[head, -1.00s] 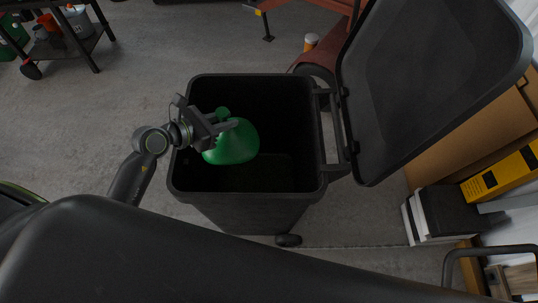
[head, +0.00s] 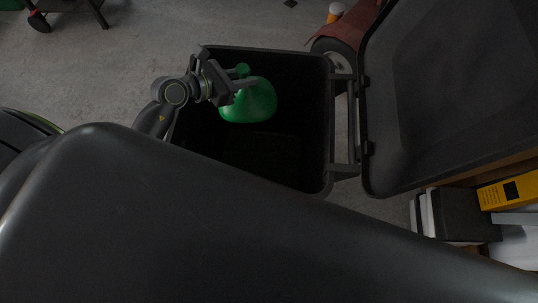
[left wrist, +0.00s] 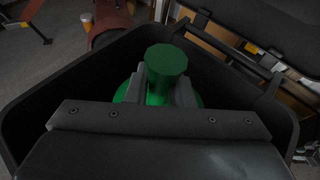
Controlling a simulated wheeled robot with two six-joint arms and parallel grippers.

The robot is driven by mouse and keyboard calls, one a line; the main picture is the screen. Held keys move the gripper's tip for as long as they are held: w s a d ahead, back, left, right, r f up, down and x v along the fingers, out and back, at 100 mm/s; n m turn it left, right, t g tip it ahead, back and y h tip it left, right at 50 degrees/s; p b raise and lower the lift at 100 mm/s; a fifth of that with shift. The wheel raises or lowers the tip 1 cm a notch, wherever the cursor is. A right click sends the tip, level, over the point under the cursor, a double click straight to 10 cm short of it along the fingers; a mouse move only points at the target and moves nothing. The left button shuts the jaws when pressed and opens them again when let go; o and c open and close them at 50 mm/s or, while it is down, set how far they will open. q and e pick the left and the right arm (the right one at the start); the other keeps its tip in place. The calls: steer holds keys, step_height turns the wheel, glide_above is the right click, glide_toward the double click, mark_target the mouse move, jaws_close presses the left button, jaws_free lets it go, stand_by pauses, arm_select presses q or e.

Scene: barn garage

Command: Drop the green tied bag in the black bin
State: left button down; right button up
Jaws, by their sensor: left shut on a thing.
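The green tied bag (head: 252,103) hangs from my left gripper (head: 240,82) over the open mouth of the black bin (head: 329,125). My left gripper is shut on the bag's tied neck, and the bag's rounded body shows below the fingers. In the left wrist view, the green knot (left wrist: 166,62) stands between the two fingers, with the bin rim (left wrist: 75,72) around it. The bin's lid (head: 450,90) is swung open to the right. The bin's floor is dark and hard to make out. My right gripper is not in view.
A red wheeled thing (head: 352,28) stands behind the bin. A yellow box (head: 508,190) and dark and white items (head: 455,215) lie at the right. A black cart (head: 70,12) stands at the far left. The floor left of the bin is clear.

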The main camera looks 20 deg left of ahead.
arm_select(q)
steer(key=shift+f+b, duration=1.2)
steer(key=shift+f, duration=0.45)
steer(key=c, duration=1.2)
jaws_free()
steer(key=shift+o, duration=0.2)
steer(key=v, duration=1.7)
steer(key=shift+b, duration=0.35)
steer(key=shift+s+a, duration=0.15)
steer(key=shift+a, duration=0.05)
